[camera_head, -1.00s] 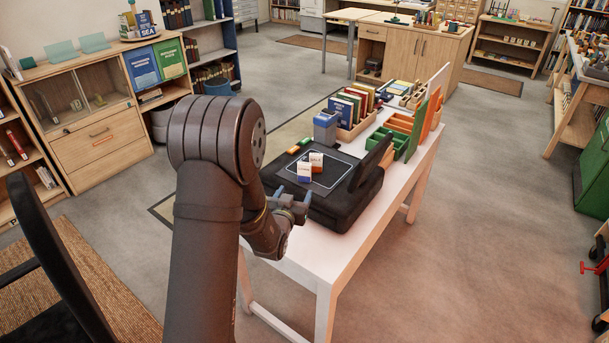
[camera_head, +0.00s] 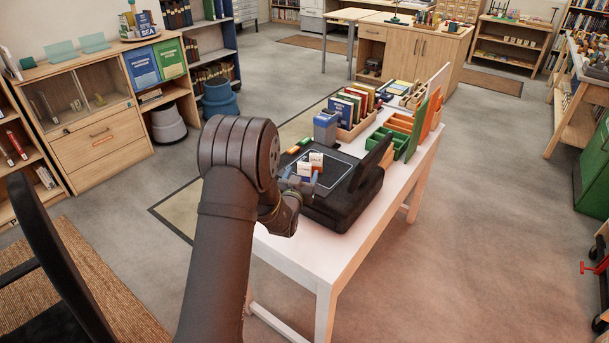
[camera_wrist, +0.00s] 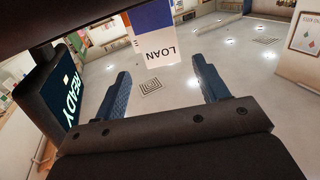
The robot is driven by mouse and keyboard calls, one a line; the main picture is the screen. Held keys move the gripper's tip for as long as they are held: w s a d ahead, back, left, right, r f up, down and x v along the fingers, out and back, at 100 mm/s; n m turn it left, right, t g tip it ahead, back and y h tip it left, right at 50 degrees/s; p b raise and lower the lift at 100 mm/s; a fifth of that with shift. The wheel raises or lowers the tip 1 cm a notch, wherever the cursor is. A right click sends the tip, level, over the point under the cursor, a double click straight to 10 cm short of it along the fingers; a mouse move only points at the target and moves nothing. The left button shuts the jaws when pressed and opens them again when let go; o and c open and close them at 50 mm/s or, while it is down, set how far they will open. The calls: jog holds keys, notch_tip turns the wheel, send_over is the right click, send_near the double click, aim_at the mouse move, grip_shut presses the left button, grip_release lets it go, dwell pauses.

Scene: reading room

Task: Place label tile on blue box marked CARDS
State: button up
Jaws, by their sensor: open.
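Two small upright blocks stand on the dark pad of a black machine (camera_head: 343,211). One is white and red (camera_head: 316,157), its lettering looking like SALE. The other is white (camera_head: 304,168), partly covered by my gripper (camera_head: 300,181). In the wrist view, a white and blue tile marked LOAN (camera_wrist: 160,45) stands ahead, beyond the gap between the fingers. My gripper (camera_wrist: 165,88) is open and empty, its two blue fingers spread wide. I cannot make out any box marked CARDS; small lettering is too blurred to read.
A grey-blue device (camera_head: 326,125) stands behind the pad. A wooden rack of coloured books (camera_head: 349,131) and green and orange trays (camera_head: 404,128) stand further back. The machine's raised black part (camera_head: 371,161) is right of the pad. The white table's front (camera_head: 300,250) is clear.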

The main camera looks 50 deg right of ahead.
aim_at(304, 166)
jog(key=shift+w+x, duration=0.2)
jog(key=shift+x, duration=2.55)
jog(key=shift+a, duration=0.1)
jog(key=c, duration=1.2)
jog(key=shift+o, duration=0.2)
